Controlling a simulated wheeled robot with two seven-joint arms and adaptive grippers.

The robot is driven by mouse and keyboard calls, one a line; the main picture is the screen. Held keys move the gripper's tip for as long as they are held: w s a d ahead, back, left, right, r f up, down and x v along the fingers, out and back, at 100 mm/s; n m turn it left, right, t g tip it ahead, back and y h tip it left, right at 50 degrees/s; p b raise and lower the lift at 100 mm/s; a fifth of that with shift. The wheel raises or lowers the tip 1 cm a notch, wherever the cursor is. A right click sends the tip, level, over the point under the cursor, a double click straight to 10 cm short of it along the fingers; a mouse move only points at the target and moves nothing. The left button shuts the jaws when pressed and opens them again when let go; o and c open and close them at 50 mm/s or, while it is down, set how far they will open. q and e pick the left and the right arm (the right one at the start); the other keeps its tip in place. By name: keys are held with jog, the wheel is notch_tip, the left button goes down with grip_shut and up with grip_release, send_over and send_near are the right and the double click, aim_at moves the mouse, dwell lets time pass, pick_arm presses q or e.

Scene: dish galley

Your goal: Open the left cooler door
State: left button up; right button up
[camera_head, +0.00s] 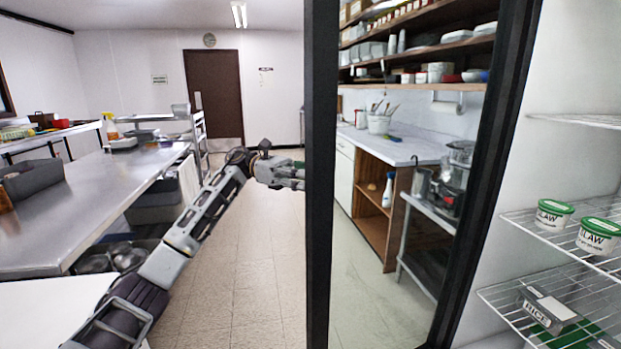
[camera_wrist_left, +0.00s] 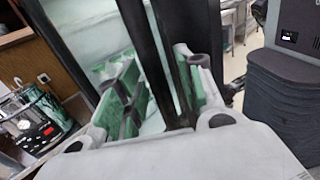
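The cooler's glass door stands swung out in the head view, with a black front frame post (camera_head: 321,180) and a clear glass pane (camera_head: 400,250). The cooler interior shows beside it. My left arm reaches in from the left, and my left gripper (camera_head: 290,175) is at the left side of that post, its tips partly hidden by it. In the left wrist view, the left gripper (camera_wrist_left: 165,95) has its green-padded fingers apart, with black door bars (camera_wrist_left: 155,60) running between them. I cannot tell whether the fingers touch the bars. My right gripper is not in view.
Wire shelves (camera_head: 540,218) at the right hold white tubs with green lids (camera_head: 553,214) and a grey box (camera_head: 550,304). A steel counter (camera_head: 100,195) stands at the left. The tiled floor (camera_head: 255,250) between counter and door is clear.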

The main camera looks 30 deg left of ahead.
pick_arm(q)
jog(key=shift+a, duration=0.1)
jog(key=a, duration=1.2)
jog(key=shift+w, duration=0.3)
jog(key=shift+d, duration=0.1)
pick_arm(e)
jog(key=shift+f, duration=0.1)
pick_arm(q)
notch_tip(320, 180, up, 10)
jog(key=p, duration=1)
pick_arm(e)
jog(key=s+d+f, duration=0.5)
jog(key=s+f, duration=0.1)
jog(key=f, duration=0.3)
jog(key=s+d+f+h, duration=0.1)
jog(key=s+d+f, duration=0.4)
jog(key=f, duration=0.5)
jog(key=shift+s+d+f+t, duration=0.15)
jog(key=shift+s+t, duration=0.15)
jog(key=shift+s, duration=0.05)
